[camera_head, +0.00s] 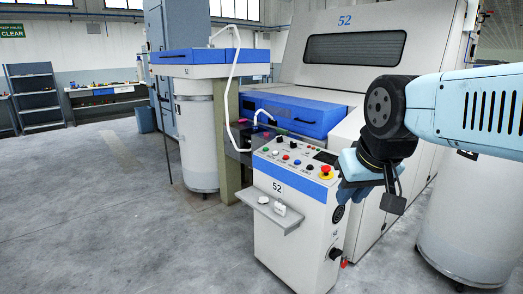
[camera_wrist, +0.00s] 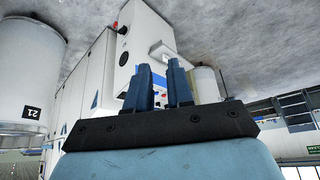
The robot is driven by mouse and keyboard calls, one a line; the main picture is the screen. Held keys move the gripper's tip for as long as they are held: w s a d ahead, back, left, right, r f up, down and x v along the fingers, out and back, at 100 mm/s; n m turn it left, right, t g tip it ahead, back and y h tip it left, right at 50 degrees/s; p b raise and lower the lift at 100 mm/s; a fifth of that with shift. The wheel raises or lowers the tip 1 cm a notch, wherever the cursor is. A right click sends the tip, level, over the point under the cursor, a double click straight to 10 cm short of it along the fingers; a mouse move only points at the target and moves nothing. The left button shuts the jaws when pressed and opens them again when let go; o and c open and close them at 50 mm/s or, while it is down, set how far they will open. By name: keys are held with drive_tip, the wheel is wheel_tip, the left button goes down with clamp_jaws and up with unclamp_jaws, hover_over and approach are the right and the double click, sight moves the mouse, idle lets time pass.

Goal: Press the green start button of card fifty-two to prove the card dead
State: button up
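The control pedestal of card 52 (camera_head: 300,225) stands left of my gripper in the head view. Its sloped top panel carries a small green button (camera_head: 285,157), a red button (camera_head: 297,162), a blue button (camera_head: 309,167) and a red mushroom stop on yellow (camera_head: 326,172). My gripper (camera_head: 343,192) is at the pedestal's right side, apart from the green button. The wrist view shows two blue fingers with a gap between them (camera_wrist: 160,68), nothing held.
A small grey shelf with a white object (camera_head: 280,209) juts from the pedestal's front. The card machine marked 52 (camera_head: 345,22) rises behind. White cans stand left (camera_head: 197,140) and right (camera_head: 465,220). Open floor (camera_head: 120,220) lies left of the pedestal.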

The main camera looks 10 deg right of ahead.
clamp_jaws()
idle(1.2)
